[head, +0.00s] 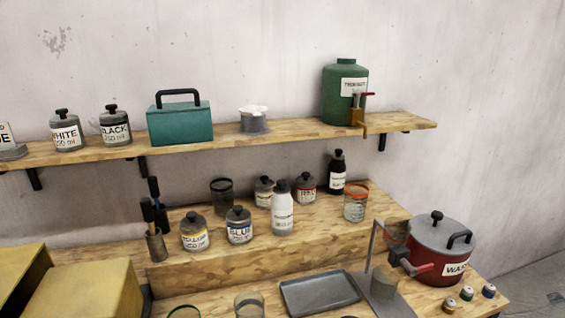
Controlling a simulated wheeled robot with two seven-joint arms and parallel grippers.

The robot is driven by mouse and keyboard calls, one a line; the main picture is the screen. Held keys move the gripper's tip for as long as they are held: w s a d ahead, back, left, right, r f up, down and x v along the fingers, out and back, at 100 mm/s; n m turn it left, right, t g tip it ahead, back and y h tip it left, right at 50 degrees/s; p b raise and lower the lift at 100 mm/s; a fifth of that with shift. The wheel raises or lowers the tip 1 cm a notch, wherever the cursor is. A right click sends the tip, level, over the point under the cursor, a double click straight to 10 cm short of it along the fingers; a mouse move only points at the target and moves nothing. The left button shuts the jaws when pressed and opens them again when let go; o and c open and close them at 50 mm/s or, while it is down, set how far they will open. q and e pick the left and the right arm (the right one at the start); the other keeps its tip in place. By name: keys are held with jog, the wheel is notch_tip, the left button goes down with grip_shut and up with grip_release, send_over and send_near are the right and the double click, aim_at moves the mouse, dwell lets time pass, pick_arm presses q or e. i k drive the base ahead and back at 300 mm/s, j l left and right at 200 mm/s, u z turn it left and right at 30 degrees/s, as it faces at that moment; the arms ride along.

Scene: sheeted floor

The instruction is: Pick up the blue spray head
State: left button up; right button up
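Several small round spray heads stand on the lower wooden bench at the bottom right, in front of the red pot. Nothing touches the blue one. Neither of my grippers is in view.
The red pot (432,268) with a tap stands just behind the spray heads. A metal stand (383,290) and a grey tray (318,292) are to the left. Bottles and jars fill the raised step (215,265). A shelf (215,146) runs above. Yellow boxes (85,290) are at lower left.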

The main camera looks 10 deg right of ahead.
aim_at(488, 291)
jog(key=z, duration=1.75)
jog(key=i+l+u, duration=0.1)
jog(key=l+u, duration=0.35)
jog(key=u, duration=0.25)
jog(key=l+u, duration=0.35)
jog(key=i+j, duration=0.05)
